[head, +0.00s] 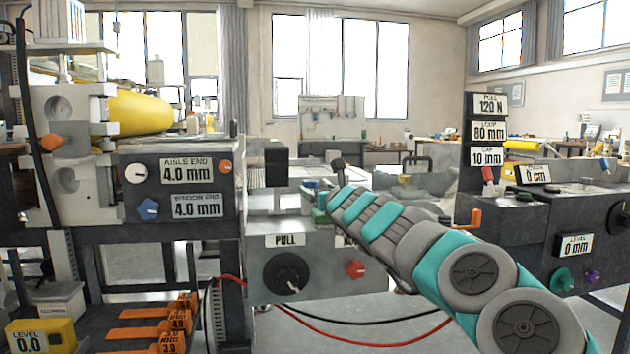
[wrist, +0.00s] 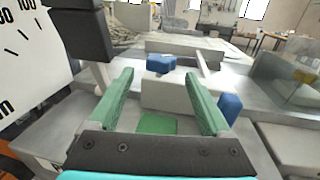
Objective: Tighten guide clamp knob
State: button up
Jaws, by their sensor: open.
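My gripper (wrist: 166,78) is open, its two green fingers spread wide with nothing between them. In the wrist view a blue knob (wrist: 160,64) sits on a pale block, just beyond the fingertips and between their lines, apart from both. A second blue part (wrist: 230,107) is beside the right finger; I cannot tell whether they touch. No label shows which one is the guide clamp knob. In the head view my gripper (head: 318,204) is over the grey machine bed, with a small blue part (head: 312,183) by it. My arm hides much of that area.
A dark block (wrist: 82,33) and a white dial plate (wrist: 30,65) stand at the left in the wrist view. Below the bed, a panel carries a black knob (head: 288,273) and a red knob (head: 355,269). A red cable (head: 330,340) hangs in front.

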aim_at(314, 186)
jog(key=shift+p+x, duration=1.55)
jog(key=shift+x, duration=0.5)
jog(key=shift+w+a, duration=0.1)
jog(key=shift+w, duration=0.2)
jog(key=shift+c, duration=0.4)
grip_shut()
